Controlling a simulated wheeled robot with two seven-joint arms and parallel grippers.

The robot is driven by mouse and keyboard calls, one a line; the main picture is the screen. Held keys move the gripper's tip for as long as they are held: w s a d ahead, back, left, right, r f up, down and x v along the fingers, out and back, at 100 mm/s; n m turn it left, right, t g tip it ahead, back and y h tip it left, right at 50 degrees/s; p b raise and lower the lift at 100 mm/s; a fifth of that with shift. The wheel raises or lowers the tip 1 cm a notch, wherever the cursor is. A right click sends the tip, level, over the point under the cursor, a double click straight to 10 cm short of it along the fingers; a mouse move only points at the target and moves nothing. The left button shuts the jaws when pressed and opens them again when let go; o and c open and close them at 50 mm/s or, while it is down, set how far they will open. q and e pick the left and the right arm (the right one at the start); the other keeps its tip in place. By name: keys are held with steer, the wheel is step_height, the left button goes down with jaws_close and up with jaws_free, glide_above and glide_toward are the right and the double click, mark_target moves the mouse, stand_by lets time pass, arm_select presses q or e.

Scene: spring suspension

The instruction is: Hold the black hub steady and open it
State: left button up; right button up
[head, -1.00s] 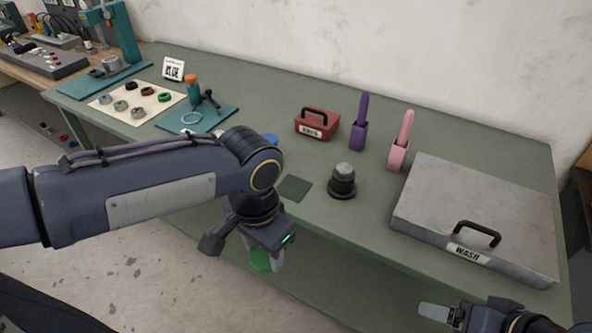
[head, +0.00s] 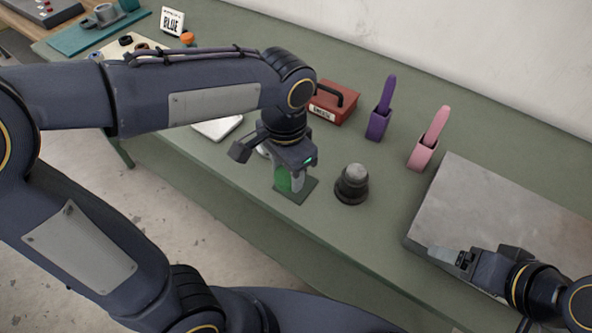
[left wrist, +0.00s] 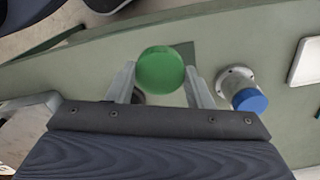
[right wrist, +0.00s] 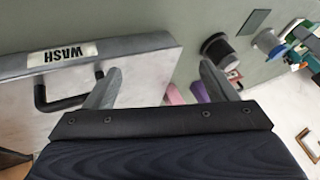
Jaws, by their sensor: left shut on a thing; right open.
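The black hub (head: 352,185) stands upright on the green bench, with a dark flanged base and a grey top. It also shows in the right wrist view (right wrist: 216,46). My left gripper (head: 288,182) is shut on a green-topped part (head: 283,179), seen as a green disc (left wrist: 161,69) between its fingers. It is left of the black hub, over or at a small dark square (head: 308,187); I cannot tell whether the part touches it. My right gripper (right wrist: 158,86) is open and empty, near the WASH box's left side, apart from the hub.
A grey WASH box (right wrist: 130,68) with a black handle fills the bench's right. Purple (head: 380,121) and pink (head: 422,155) handled tools in holders and a red box (head: 333,107) stand behind the hub. A blue-capped part (left wrist: 247,98) stands near my left gripper.

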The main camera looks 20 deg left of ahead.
arm_select(q)
steer(key=w+f, duration=0.5)
steer(key=shift+d+f, duration=0.1)
steer(key=shift+f, duration=0.25)
steer(key=shift+w+f, duration=0.15)
steer(key=shift+f, duration=0.75)
steer(key=shift+w+f, duration=0.1)
steer(key=shift+f, duration=0.8)
steer(key=shift+f, duration=0.15)
steer(key=o, duration=1.1)
